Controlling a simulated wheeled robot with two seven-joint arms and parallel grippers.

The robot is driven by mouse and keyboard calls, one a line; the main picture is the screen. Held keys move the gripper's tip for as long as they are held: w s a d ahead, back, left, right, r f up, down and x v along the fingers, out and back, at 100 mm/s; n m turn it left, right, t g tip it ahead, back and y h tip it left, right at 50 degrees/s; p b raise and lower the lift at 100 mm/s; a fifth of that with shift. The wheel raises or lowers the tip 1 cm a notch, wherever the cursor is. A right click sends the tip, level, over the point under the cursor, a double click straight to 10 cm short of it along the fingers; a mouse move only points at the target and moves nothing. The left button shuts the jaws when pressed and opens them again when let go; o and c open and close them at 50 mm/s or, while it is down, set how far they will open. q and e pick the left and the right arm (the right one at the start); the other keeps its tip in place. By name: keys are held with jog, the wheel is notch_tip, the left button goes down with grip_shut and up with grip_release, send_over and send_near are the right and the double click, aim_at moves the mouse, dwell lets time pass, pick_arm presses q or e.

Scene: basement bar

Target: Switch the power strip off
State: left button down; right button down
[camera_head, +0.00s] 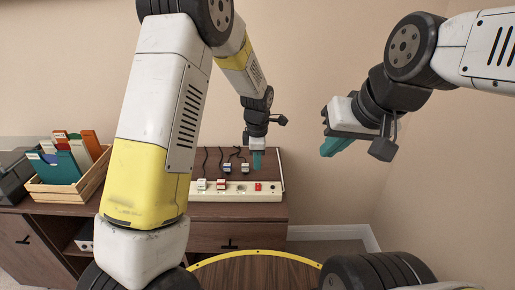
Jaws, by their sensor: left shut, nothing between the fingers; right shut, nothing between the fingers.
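The white power strip (238,197) lies along the front of the dark wooden cabinet top. Its red switch (258,187) is toward the right end; I cannot tell which way the rocker is tipped. Plugs (221,184) sit in its left part. My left gripper (257,161) is shut, its teal fingertips pointing down. In the picture they are just above the red switch, apart from it; the exact height is unclear. My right gripper (333,147) is shut and empty, held in the air to the right of the cabinet.
Behind the strip, dark cords and more plugs (227,168) lie on the cabinet top (275,172). At the left stand a wooden crate (68,192) of colored folders and a dark device (12,178). My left arm hides part of the cabinet. A plain wall is behind; the right side is free.

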aim_at(257, 184)
pick_arm(q)
jog(key=f, duration=0.5)
jog(key=w+f, duration=0.1)
jog(key=f, duration=0.2)
jog(key=shift+f, duration=0.25)
